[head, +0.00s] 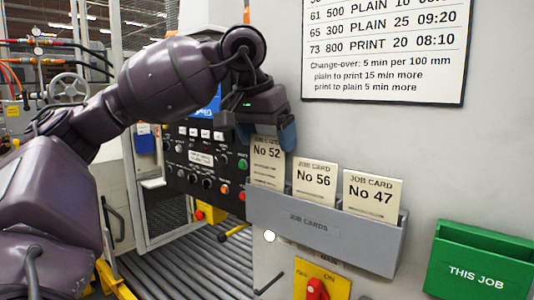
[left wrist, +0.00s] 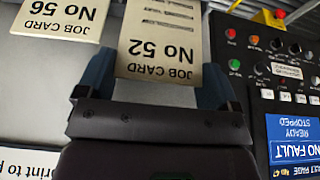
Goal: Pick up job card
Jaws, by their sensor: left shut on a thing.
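A cream job card No 52 (head: 268,165) stands upright at the left end of the grey job cards rack (head: 310,225). My left gripper (head: 266,137) is at its top, with one blue finger on each side edge. The left wrist view shows the card (left wrist: 160,45) between the two fingers (left wrist: 155,85), which are shut on it. The card's lower end is hidden by the rack front. Job card No 56 (head: 314,184) and job card No 47 (head: 371,192) stand to its right in the rack. My right gripper is not in view.
A green holder marked THIS JOB (head: 478,265) is on the wall to the right of the rack. A printed schedule board (head: 385,45) hangs above. A control panel (head: 205,165) with knobs and buttons is at left. A red switch on a yellow plate (head: 318,287) is below the rack.

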